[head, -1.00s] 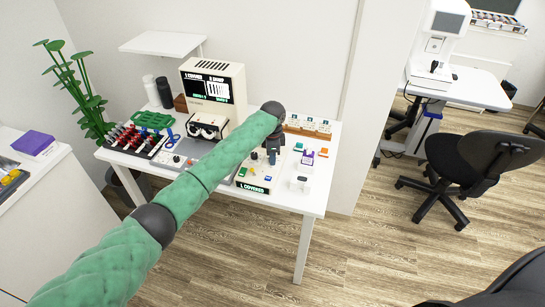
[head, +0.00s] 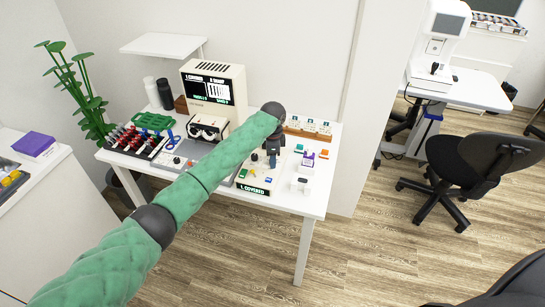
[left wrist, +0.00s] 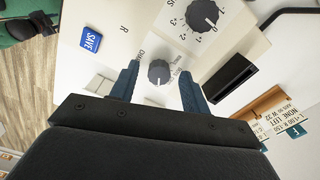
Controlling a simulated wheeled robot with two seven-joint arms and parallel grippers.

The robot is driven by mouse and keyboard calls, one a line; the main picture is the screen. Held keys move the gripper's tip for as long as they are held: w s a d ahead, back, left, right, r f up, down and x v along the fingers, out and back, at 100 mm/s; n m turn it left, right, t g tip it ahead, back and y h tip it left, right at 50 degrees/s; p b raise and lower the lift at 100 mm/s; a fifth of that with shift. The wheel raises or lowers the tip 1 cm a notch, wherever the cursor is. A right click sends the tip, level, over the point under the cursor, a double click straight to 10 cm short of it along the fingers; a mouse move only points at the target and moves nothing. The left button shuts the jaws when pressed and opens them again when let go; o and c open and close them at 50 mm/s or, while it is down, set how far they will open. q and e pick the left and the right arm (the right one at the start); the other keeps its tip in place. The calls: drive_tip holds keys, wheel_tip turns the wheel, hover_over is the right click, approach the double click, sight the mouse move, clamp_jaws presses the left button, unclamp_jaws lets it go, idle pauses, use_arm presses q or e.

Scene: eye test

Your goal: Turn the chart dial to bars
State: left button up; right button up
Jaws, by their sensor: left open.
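A small dark grey dial (left wrist: 159,73) with a pale pointer mark sits on a white panel in the left wrist view, with lettering around it that I cannot fully read. My left gripper (left wrist: 158,70) is open, its two blue fingertips on either side of the dial with gaps on both sides. In the head view my left gripper (head: 272,158) points down over the control box (head: 246,180), hiding part of its top. The box's front sign reads "L COVERED". The monitor (head: 207,88) shows white bars and small text. My right gripper is not in view.
A larger numbered knob (left wrist: 203,15), a blue SAVE button (left wrist: 91,39) and a black slotted block (left wrist: 231,78) are close to the fingers. A viewer (head: 208,129) stands left of the box.

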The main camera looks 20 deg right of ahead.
use_arm(q)
drive_tip(key=shift+r, duration=0.25)
wheel_tip(320, 180, up, 6)
drive_tip(key=shift+f+b, duration=0.2)
drive_tip(key=shift+b, duration=1.05)
drive_tip(key=shift+r, duration=0.85)
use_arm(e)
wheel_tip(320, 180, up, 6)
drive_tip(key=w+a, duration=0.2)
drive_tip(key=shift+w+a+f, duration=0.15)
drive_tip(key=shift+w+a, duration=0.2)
use_arm(q)
drive_tip(key=shift+f, duration=0.1)
